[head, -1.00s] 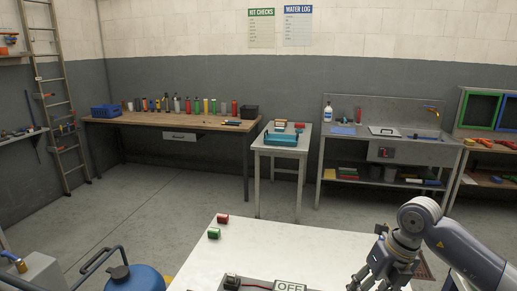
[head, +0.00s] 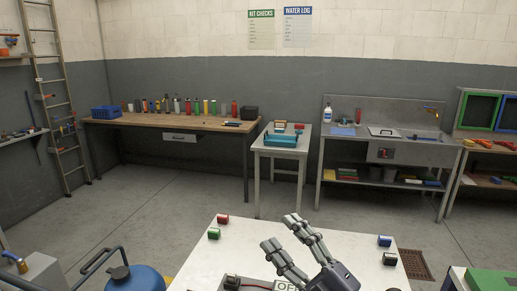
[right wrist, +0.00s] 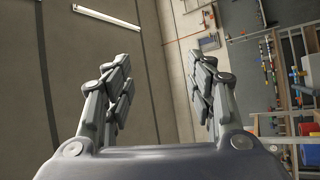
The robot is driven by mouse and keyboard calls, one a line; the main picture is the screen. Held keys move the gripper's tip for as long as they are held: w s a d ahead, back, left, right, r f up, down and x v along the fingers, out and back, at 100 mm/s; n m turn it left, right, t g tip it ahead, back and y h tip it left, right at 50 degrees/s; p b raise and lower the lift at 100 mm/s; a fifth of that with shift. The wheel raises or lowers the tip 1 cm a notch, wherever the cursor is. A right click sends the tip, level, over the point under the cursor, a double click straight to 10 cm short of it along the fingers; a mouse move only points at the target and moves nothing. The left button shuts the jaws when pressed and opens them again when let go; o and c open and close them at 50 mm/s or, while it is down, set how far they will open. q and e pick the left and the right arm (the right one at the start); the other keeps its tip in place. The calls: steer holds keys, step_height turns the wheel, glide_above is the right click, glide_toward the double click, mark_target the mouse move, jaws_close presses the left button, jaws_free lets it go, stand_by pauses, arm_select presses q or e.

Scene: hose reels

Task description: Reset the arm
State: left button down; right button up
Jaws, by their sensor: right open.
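My right gripper (head: 279,232) is above the front part of the white table, its fingers pointing up and to the left. Its fingers are spread and nothing is between them. In the right wrist view the gripper (right wrist: 163,65) is also open and empty, with the ceiling and the room behind it. The arm behind the gripper runs out of the bottom of the head view. My left gripper is not in view.
The white table (head: 235,262) bears a red piece (head: 223,218), a green piece (head: 213,233), a blue piece (head: 385,241) and a partly covered OFF sign (head: 285,287). A blue tank (head: 133,279) stands at lower left. Benches line the back wall.

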steer(key=s+d+f+m+g+h, duration=0.2)
steer(key=s+d+f+m+h, duration=0.1)
steer(key=d+f+m+h, duration=1.35)
steer(key=s+a+f+m+g+y, duration=0.1)
steer(key=s+f+m+g, duration=0.1)
steer(key=s+f+g, duration=0.65)
steer(key=s+a+f+m+g+y, duration=0.1)
steer(key=s+f+g, duration=0.2)
steer(key=s+f, duration=0.95)
steer(key=s+f+g+b, duration=0.1)
steer(key=s+f+b, duration=0.15)
steer(key=f, duration=1.25)
steer(key=s+f+b, duration=0.2)
steer(key=f+b, duration=0.1)
steer(key=f, duration=1.2)
steer(key=s+d+f+b, duration=0.1)
steer(key=s+f+b, duration=0.1)
steer(key=s+f, duration=0.6)
steer(key=s+d+f+g+b, duration=0.1)
steer(key=s+d+f+b, duration=0.1)
steer(key=s+f, duration=0.6)
step_height(320, 180, down, 3)
steer(key=shift+s+d+f+h, duration=0.2)
steer(key=shift+s+d+h, duration=0.05)
steer(key=shift+d+h, duration=0.1)
